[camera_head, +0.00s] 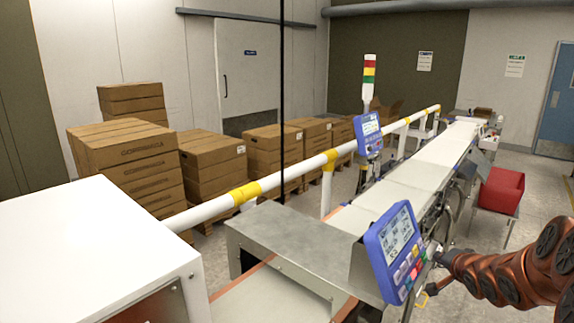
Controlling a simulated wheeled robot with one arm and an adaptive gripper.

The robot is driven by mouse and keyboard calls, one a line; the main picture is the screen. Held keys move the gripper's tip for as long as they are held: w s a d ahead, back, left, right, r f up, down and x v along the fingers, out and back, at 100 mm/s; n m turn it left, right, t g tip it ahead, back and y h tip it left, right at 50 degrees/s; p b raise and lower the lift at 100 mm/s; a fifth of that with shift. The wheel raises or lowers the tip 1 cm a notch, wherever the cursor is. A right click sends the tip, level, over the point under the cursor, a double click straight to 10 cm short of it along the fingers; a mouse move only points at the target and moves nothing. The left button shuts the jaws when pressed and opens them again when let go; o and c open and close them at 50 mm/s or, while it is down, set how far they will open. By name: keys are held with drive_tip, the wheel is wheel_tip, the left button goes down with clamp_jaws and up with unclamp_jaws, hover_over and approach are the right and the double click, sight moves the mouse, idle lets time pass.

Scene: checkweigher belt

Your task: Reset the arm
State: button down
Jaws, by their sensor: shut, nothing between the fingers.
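My orange-brown arm (510,275) reaches in from the right edge of the head view. My gripper (437,257) is at its left end, small and dark, close to the right edge of the blue control panel (398,250). It looks shut and empty. I cannot tell whether it touches the panel. The panel has a lit screen and several coloured buttons. It stands tilted at the near end of the checkweigher belt (432,165).
A metal cover (290,240) and a white cabinet (95,250) fill the near left. A white and yellow rail (290,172) runs along the belt. A second blue panel (369,133), a red bin (501,191) and stacked cartons (125,160) stand farther back. Floor shows at right.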

drive_tip(key=s+a+n+g, duration=0.3)
drive_tip(key=s+a, duration=0.5)
drive_tip(key=s, duration=0.7)
drive_tip(key=s+a+n+g, duration=0.4)
drive_tip(key=s+a+g, duration=0.2)
drive_tip(key=s, duration=0.9)
drive_tip(key=s+a+n+g+y+b, duration=0.1)
drive_tip(key=s+a+n+g, duration=0.3)
drive_tip(key=s+a, duration=0.6)
drive_tip(key=s+g, duration=0.1)
drive_tip(key=s, duration=0.4)
drive_tip(key=shift+s+a+f, duration=0.2)
drive_tip(key=shift+s+f, duration=0.05)
drive_tip(key=shift+f, duration=0.1)
